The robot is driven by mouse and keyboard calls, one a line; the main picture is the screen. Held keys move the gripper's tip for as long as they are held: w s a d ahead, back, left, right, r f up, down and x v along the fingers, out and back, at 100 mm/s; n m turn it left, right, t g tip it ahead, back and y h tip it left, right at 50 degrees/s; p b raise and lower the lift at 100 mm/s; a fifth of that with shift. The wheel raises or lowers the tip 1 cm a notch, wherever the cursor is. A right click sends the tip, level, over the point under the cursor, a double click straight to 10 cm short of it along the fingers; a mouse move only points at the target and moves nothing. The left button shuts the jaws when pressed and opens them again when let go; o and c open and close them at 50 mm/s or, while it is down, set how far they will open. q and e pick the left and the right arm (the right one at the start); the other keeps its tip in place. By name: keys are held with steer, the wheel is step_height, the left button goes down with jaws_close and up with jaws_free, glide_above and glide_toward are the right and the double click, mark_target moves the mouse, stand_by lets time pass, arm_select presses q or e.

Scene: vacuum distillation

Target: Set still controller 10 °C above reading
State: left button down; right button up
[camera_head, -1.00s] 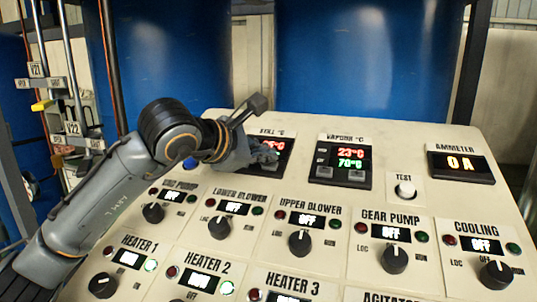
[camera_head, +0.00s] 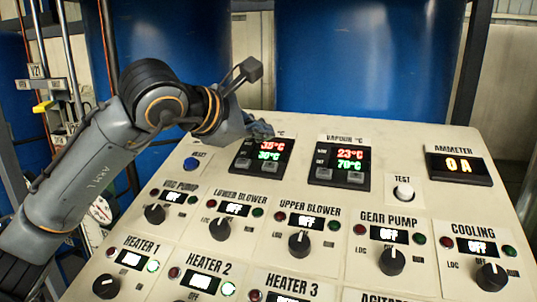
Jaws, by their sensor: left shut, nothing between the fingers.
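The still controller (camera_head: 245,163) is a black panel at the upper middle of the sloped console. It shows a red reading that looks like 35°C above a green one whose last digit is unclear, perhaps 30 or 36°C. Grey buttons sit under its digits. My left gripper (camera_head: 262,130) is shut and empty, at the top edge of this controller in the picture, partly covering its "STILL °C" label. Whether it touches the panel cannot be told. My right gripper is not in view.
Further right are a white test button (camera_head: 403,192) and an ammeter (camera_head: 460,165) reading 0 A. A blue reset button (camera_head: 191,163) is at left. Rows of knobs fill the console below.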

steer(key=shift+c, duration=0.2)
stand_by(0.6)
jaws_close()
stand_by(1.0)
